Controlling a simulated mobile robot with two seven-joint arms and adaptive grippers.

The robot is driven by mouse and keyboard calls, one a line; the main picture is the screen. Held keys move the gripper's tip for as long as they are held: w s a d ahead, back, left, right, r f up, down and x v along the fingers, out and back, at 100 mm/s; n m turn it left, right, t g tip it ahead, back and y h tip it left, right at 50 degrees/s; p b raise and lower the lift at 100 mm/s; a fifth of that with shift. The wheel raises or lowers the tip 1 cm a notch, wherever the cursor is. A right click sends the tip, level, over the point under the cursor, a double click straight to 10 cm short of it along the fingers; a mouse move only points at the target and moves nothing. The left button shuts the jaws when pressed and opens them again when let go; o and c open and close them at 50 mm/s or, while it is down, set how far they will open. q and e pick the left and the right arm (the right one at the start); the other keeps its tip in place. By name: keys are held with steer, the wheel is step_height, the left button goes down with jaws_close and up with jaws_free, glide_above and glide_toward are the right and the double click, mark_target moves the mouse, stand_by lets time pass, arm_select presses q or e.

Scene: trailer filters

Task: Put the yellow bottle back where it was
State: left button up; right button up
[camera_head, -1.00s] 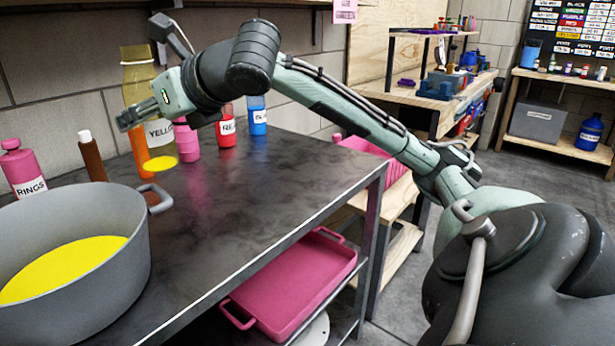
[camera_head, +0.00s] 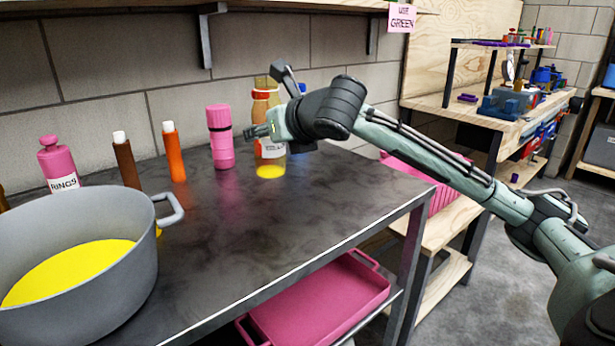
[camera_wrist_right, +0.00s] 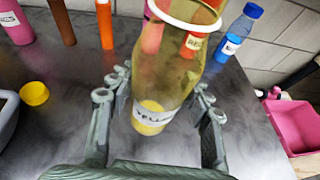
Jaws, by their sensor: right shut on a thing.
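The yellow bottle (camera_head: 271,171) is see-through, with a little yellow liquid at its bottom. It is upright or nearly so, to the right of the tall pink bottle and in front of the red bottle (camera_head: 266,95). I cannot tell whether its base touches the table. My right gripper (camera_head: 262,131) is shut around its body. The right wrist view shows the yellow bottle (camera_wrist_right: 165,85) between the fingers (camera_wrist_right: 158,105), with its label and white-rimmed open top. A yellow cap (camera_wrist_right: 34,93) lies on the table. My left gripper is not in view.
A grey pot (camera_head: 120,270) with yellow liquid stands front left on the dark table (camera_head: 300,215). Pink (camera_head: 220,140), orange (camera_head: 173,155), brown (camera_head: 126,162) and rings (camera_head: 58,165) bottles line the back. A blue bottle (camera_wrist_right: 236,32) stands behind right. The table's middle is clear.

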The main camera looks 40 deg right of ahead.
steer(key=d+f+b, duration=0.1)
steer(key=d+f, duration=0.1)
steer(key=s+d+f+b, duration=0.1)
steer(key=d+f, duration=0.1)
steer(key=f, duration=0.1)
steer(key=d+f+b, duration=0.1)
steer(key=d+f, duration=0.2)
steer(key=shift+s+f, duration=0.1)
steer(key=shift+s, duration=0.1)
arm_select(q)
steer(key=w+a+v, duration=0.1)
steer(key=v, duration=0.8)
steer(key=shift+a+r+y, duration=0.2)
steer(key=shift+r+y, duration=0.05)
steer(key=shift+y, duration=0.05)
arm_select(e)
steer(key=shift+a, duration=0.1)
steer(key=shift+f, duration=0.15)
steer(key=o, duration=1.4)
